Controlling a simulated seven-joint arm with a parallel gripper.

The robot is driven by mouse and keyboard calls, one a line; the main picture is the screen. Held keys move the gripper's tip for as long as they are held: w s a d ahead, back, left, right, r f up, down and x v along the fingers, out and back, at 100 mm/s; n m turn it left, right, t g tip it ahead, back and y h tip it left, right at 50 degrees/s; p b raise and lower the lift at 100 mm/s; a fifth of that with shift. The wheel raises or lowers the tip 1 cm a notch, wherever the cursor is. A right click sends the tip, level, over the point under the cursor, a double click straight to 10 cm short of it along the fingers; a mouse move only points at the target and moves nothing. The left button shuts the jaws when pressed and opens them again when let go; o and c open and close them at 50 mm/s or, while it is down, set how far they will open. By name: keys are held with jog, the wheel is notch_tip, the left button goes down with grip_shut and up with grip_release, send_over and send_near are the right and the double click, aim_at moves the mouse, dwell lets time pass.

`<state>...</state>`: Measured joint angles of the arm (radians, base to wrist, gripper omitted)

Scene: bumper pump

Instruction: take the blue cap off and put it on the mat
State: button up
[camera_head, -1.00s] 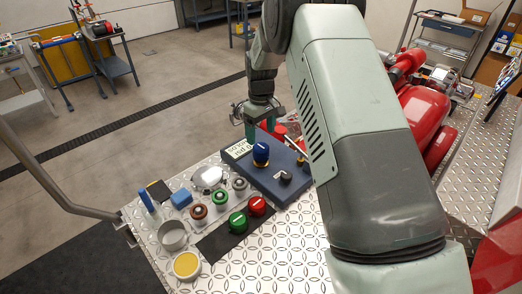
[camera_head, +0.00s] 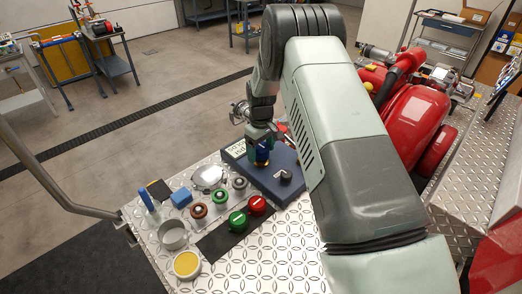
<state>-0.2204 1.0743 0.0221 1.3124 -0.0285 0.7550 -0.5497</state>
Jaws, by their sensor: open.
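The blue cap (camera_head: 262,156) stands upright on the dark blue panel block (camera_head: 279,187), near its back left. My gripper (camera_head: 262,147) is open and reaches down over the cap, with a green finger at its side. The fingers partly hide the cap, and I cannot tell whether they touch it. The dark mat (camera_head: 212,245) lies on the metal table in front of the panel. A green cap (camera_head: 238,222) and a red cap (camera_head: 257,205) are on the mat; its front left part is bare.
Left of the mat are a metal cup (camera_head: 172,236), a yellow-topped round tin (camera_head: 186,265), a blue block (camera_head: 181,197), and several ring fittings such as a brown one (camera_head: 199,211). A black knob (camera_head: 285,177) stands on the panel. Red machinery (camera_head: 410,115) is at right.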

jog(key=shift+c, duration=0.2)
jog(key=c, duration=1.1)
jog(key=n, duration=0.4)
jog(key=shift+n, duration=0.4)
jog(key=n, duration=0.4)
jog(key=shift+n, duration=0.8)
